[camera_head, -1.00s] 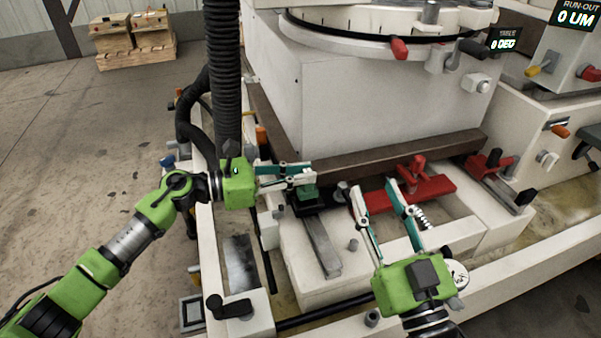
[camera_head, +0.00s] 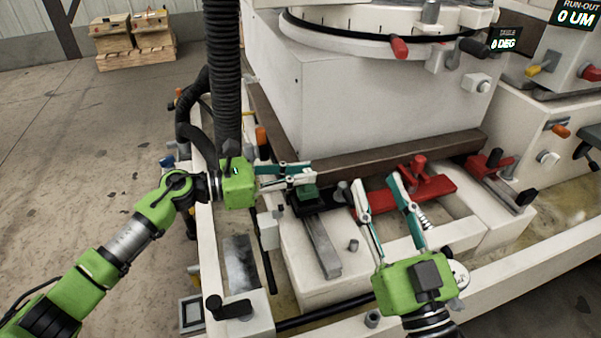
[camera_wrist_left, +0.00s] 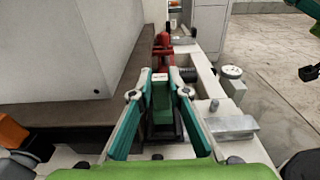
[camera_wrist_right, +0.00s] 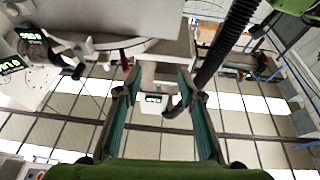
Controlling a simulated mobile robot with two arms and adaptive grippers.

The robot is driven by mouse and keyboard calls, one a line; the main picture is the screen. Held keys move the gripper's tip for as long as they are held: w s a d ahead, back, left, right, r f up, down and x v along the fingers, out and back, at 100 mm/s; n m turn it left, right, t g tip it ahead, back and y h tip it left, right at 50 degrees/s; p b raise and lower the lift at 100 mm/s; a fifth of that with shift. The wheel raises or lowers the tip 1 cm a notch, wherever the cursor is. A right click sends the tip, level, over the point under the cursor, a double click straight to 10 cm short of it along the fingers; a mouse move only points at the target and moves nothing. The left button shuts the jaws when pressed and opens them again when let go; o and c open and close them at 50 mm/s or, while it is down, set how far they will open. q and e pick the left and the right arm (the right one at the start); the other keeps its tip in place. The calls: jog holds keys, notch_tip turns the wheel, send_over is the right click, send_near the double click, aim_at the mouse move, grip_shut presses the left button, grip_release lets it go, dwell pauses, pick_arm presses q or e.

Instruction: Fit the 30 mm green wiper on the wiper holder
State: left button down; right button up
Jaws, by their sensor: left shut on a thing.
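My left gripper (camera_head: 308,174) is shut on the green wiper (camera_head: 308,192), a small green block. The wiper sits at the dark end of the wiper holder, whose steel bar (camera_head: 323,248) runs toward the front of the white base. In the left wrist view the green wiper (camera_wrist_left: 161,97) stands upright between the fingertips, over a dark part. Whether it is fully seated cannot be told. My right gripper (camera_head: 376,181) is open and empty, right of the holder, fingers pointing away from me. In the right wrist view its fingers (camera_wrist_right: 157,82) are apart with nothing between them.
A red clamp (camera_head: 425,190) lies on the base beyond the right gripper. A brown rail (camera_head: 390,162) runs behind it, below the white machine column (camera_head: 370,100). A black corrugated hose (camera_head: 224,70) hangs behind the left gripper. A small peg (camera_head: 353,245) stands right of the steel bar.

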dwell(0.4)
jog(key=shift+s+r+t, duration=0.4)
jog(key=shift+r, duration=0.25)
pick_arm(q)
jog(key=shift+f+b, duration=0.1)
jog(key=shift+b, duration=0.2)
pick_arm(e)
jog(key=shift+s+r, duration=0.1)
jog(key=shift+r, duration=0.05)
pick_arm(q)
jog(key=shift+f+b, duration=0.35)
jog(key=shift+f, duration=0.05)
jog(key=shift+f+b, duration=0.3)
pick_arm(e)
jog(key=s+r+t+y, duration=0.1)
jog(key=s+r+t, duration=0.3)
jog(key=r, duration=0.1)
jog(key=shift+s+d+r+y, duration=0.2)
jog(key=shift+d+r+y, duration=0.05)
jog(key=shift+y, duration=0.15)
dwell(1.1)
pick_arm(q)
jog(key=shift+f, duration=0.15)
pick_arm(e)
jog(key=shift+s+r+t, duration=0.3)
jog(key=shift+s+r, duration=0.1)
jog(key=shift+s, duration=0.1)
